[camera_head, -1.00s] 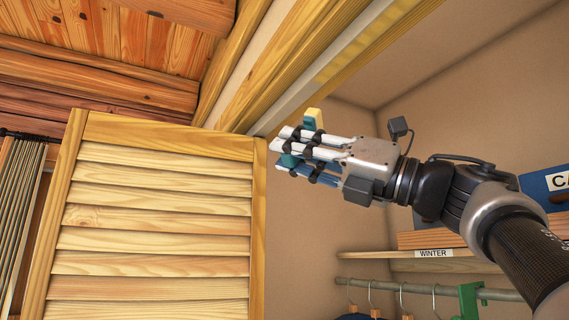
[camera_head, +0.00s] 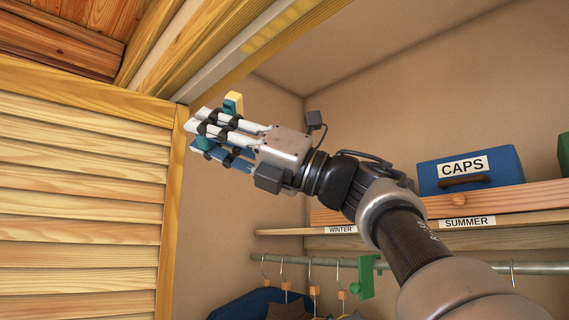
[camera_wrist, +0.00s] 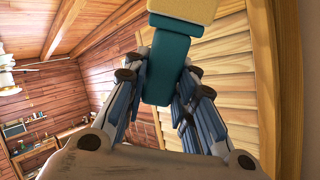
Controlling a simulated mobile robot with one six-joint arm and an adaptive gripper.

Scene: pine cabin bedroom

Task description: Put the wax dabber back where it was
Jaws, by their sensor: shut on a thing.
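My gripper (camera_head: 207,135) is raised near the top of the closet opening, in front of the louvred door's upper corner. It is shut on the wax dabber (camera_head: 234,102), which has a teal body and a pale yellow end. In the head view the yellow end sticks up above the fingers, and a little teal shows below them. In the wrist view the wax dabber (camera_wrist: 166,62) stands between the two sets of fingers (camera_wrist: 160,100), its yellow end away from the palm.
The louvred door (camera_head: 80,200) stands at the left. The closet shelf (camera_head: 400,231) carries WINTER and SUMMER labels and a blue CAPS box (camera_head: 470,172). Below it, a rail (camera_head: 420,266) holds several hangers and a green hook-like piece (camera_head: 367,278).

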